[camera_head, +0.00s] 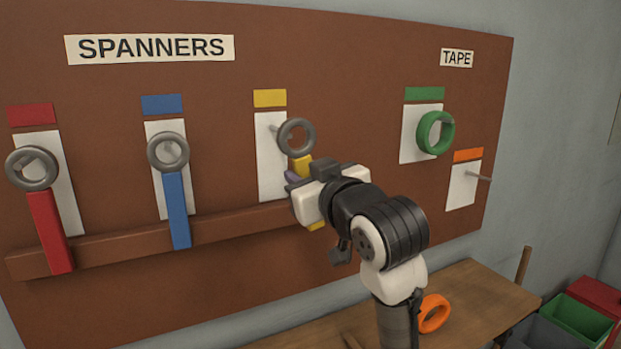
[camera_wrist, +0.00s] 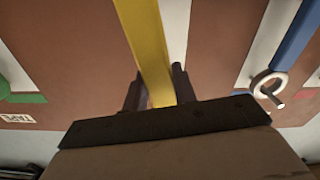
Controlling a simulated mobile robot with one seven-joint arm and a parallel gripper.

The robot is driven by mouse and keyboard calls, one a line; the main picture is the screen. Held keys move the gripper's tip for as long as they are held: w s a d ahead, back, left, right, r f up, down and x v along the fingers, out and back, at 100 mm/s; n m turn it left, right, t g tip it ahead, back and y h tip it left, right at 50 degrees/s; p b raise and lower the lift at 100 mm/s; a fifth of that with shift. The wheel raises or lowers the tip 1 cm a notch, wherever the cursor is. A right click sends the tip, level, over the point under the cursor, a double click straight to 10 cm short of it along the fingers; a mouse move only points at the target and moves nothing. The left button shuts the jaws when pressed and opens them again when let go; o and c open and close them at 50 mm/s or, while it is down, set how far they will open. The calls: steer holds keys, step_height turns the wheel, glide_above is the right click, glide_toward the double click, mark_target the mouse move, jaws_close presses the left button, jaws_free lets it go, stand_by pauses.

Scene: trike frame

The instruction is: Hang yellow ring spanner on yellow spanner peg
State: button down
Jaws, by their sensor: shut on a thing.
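The yellow ring spanner has a grey ring (camera_head: 297,135) and a yellow handle (camera_head: 302,166). My gripper (camera_head: 299,178) is shut on the handle and holds the spanner upright, ring up, in front of the board. In the wrist view the yellow handle (camera_wrist: 147,50) runs between my fingers (camera_wrist: 158,92); the ring is out of that view. The yellow spanner peg (camera_head: 273,128) stands out from the white panel under the yellow label (camera_head: 270,98). The ring is just right of the peg in the head view; I cannot tell its depth relative to the peg tip.
A red spanner (camera_head: 48,225) and a blue spanner (camera_head: 177,208) hang to the left. A brown ledge (camera_head: 120,243) crosses the board below. Green tape (camera_head: 435,132) hangs at right, near a bare orange-labelled peg (camera_head: 480,177). Orange tape (camera_head: 433,313) is on the bench (camera_head: 480,290).

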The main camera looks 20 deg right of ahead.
steer(key=shift+w, duration=2.3)
steer(key=shift+w+a+f, duration=0.1)
steer(key=shift+w+f, duration=0.45)
steer(key=shift+w, duration=0.2)
steer(key=c, duration=1.1)
jaws_free()
steer(key=shift+o, duration=0.2)
